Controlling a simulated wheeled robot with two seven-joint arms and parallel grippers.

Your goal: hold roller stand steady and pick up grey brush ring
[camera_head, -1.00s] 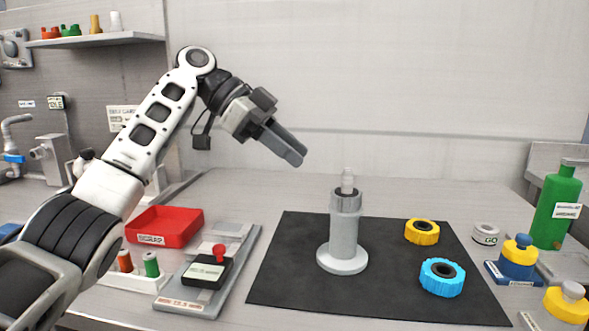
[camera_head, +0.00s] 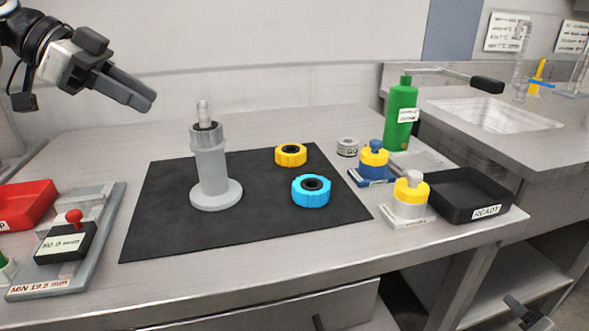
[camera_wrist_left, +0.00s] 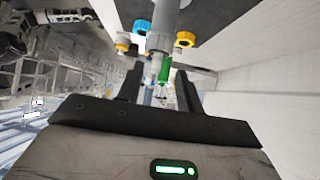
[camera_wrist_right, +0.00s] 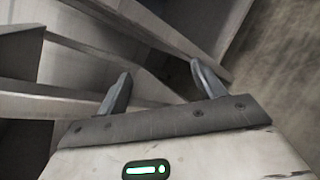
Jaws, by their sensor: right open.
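The grey roller stand (camera_head: 210,168) is upright on the black mat (camera_head: 165,215), with a wider grey collar near its top and a pale pin above. A small grey ring marked GO (camera_head: 347,147) lies right of the mat; I cannot tell if it or the collar is the grey brush ring. A yellow ring (camera_head: 291,155) and a blue ring (camera_head: 311,191) lie on the mat. My left gripper (camera_head: 148,100) is above and left of the stand, apart from it; its fingers are apart and empty in the left wrist view (camera_wrist_left: 158,85). My right gripper (camera_wrist_right: 155,82) is open and empty, low beside the bench.
A green bottle (camera_head: 401,115), two yellow-and-blue or yellow-and-white containers and a black READY tray (camera_head: 465,190) stand at right. The mat's front is clear.

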